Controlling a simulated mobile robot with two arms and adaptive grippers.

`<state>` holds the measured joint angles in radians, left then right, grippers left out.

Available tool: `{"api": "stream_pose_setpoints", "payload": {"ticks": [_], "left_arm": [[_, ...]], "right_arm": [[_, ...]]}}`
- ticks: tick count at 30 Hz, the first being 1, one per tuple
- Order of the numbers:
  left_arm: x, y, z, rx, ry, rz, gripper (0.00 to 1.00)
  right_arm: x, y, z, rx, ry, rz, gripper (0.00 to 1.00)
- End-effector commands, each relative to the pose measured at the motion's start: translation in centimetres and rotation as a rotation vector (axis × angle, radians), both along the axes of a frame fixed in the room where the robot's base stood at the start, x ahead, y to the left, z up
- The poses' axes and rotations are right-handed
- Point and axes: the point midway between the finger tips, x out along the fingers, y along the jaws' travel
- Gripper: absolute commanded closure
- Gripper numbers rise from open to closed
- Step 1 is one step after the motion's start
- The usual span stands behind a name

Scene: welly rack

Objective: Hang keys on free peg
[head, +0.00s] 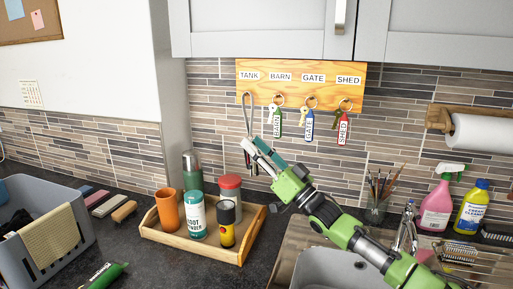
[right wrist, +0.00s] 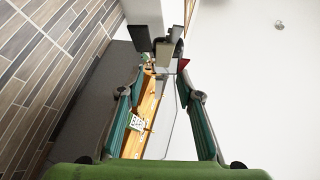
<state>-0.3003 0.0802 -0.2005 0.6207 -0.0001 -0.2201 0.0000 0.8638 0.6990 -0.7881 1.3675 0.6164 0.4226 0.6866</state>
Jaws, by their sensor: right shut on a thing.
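A wooden key board (head: 300,94) on the tiled wall carries the labels TANK, BARN, GATE and SHED. Keys with a green tag (head: 278,124), a blue tag (head: 309,128) and a red tag (head: 343,130) hang under BARN, GATE and SHED. My right gripper (head: 251,146) is just below the TANK place, shut on keys with a long dark loop (head: 247,112). The loop rises to the TANK peg; whether it is around the peg I cannot tell. In the right wrist view the fingertips (right wrist: 165,52) meet near the board (right wrist: 150,100); the keys are mostly hidden. My left gripper is not in view.
A wooden tray (head: 208,244) with cups and bottles stands on the counter below. A grey crate (head: 78,252) is at left, a sink (head: 325,268) at front right. Cabinets (head: 270,25) hang above the board. A paper towel roll (head: 480,133) is at right.

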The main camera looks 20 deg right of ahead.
Motion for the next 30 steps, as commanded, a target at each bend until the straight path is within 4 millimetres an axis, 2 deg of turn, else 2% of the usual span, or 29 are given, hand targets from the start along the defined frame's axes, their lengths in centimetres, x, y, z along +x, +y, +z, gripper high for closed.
{"api": "stream_pose_setpoints", "payload": {"ticks": [3,4,6,20,30], "left_arm": [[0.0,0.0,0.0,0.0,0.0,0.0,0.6],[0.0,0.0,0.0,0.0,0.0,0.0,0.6],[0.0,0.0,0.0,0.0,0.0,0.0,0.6],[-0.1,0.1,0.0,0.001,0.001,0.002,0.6],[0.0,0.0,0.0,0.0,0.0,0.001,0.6]], "right_arm": [[0.0,0.0,0.1,0.001,-0.002,0.0,0.92],[0.0,0.0,0.1,0.001,-0.002,0.0,0.59],[0.0,0.0,0.1,0.0,-0.001,0.001,0.48],[-0.6,-0.4,-0.6,-0.001,0.004,-0.001,0.48],[-5.3,-3.7,-4.0,-0.002,0.004,-0.001,0.48]]}}
